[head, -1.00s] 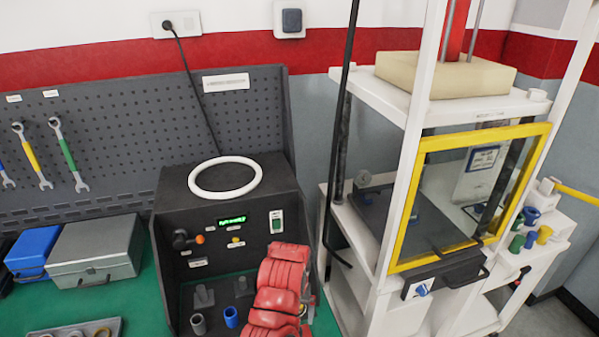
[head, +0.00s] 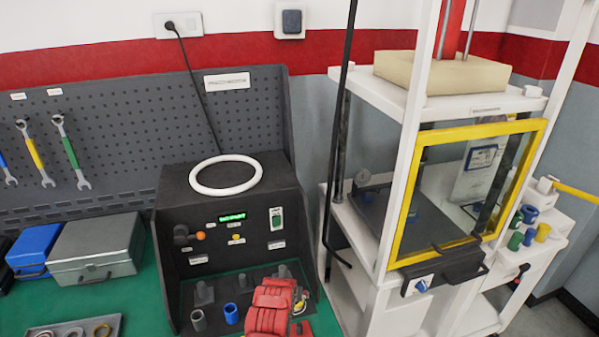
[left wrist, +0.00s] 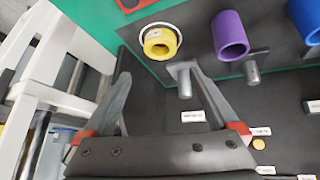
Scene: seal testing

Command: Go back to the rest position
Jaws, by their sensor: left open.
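My left arm, red, enters the head view at the bottom centre, in front of the dark test box (head: 225,175). In the left wrist view my left gripper (left wrist: 160,85) is open, its two grey fingers apart with nothing between them. Beyond the fingers are a yellow cylinder (left wrist: 160,42) with a pale ring around it, a purple cylinder (left wrist: 230,36) and a grey peg on a plate (left wrist: 184,80). The fingers are hidden in the head view. My right gripper is in neither view.
A white ring (head: 226,188) lies on top of the box. A white press frame with a yellow-edged door (head: 400,235) stands close on the right. Grey and blue cylinders (head: 231,313) stand at the box's front. A metal toolbox (head: 97,255) and a tray of rings (head: 60,330) are at left.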

